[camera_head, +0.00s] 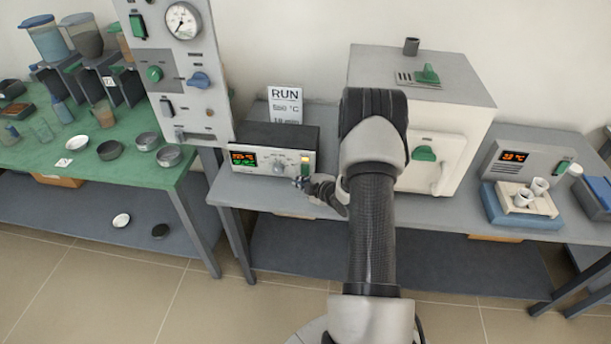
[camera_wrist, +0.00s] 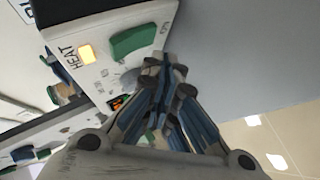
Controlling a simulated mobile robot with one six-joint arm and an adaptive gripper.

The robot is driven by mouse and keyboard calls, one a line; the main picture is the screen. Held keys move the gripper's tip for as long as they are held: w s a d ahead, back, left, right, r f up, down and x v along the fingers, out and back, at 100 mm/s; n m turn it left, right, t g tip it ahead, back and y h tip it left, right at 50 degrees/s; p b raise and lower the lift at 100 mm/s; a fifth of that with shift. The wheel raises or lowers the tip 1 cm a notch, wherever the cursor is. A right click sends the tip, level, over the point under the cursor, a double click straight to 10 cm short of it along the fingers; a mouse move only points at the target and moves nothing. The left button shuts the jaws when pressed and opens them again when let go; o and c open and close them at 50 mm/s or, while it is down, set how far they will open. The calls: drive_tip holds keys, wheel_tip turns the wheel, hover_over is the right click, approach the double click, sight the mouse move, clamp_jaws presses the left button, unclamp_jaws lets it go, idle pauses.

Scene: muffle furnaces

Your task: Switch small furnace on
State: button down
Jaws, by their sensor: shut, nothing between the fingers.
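A control box (camera_head: 290,137) with a dark top and pale front stands on the grey bench, with lit red and green digits (camera_head: 243,159) and a knob (camera_head: 279,169). In the wrist view its front panel shows a green rocker switch (camera_wrist: 134,40) and a lit amber lamp (camera_wrist: 87,53) marked HEAT. My gripper (camera_head: 301,183) is at the right end of this front. In the wrist view my gripper (camera_wrist: 168,62) is shut and empty, its fingertips close beside the green switch. I cannot tell whether they touch the panel. The fingers partly cover the dial and display.
A white furnace (camera_head: 455,120) with a green door handle stands right of the control box, partly behind my arm. A tall panel (camera_head: 190,75) with gauge and switches stands left. A green table (camera_head: 90,170) holds dishes and jars. A display unit (camera_head: 527,157) stands right.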

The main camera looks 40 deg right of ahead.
drive_tip(key=shift+s+a+r, duration=0.15)
drive_tip(key=shift+s+a, duration=0.7)
drive_tip(key=shift+a, duration=0.15)
drive_tip(key=shift+s+a+r, duration=0.15)
drive_tip(key=shift+s+a, duration=0.65)
drive_tip(key=shift+a, duration=0.15)
wheel_tip(320, 180, up, 11)
drive_tip(key=w+a+m+g+h, duration=0.1)
drive_tip(key=w+a+m+g, duration=0.1)
drive_tip(key=a, duration=0.1)
drive_tip(key=s+a+r+m+g, duration=0.2)
drive_tip(key=s+a+r+m, duration=0.25)
drive_tip(key=a+r, duration=0.6)
drive_tip(key=s+a+r+m+g+y, duration=0.1)
drive_tip(key=s+a+r, duration=0.3)
drive_tip(key=s+a, duration=0.4)
drive_tip(key=s+a+r+m+g+y, duration=0.1)
drive_tip(key=s+a+r+m, duration=0.3)
drive_tip(key=s, duration=1.2)
drive_tip(key=a+r+g, duration=0.1)
drive_tip(key=a, duration=0.3)
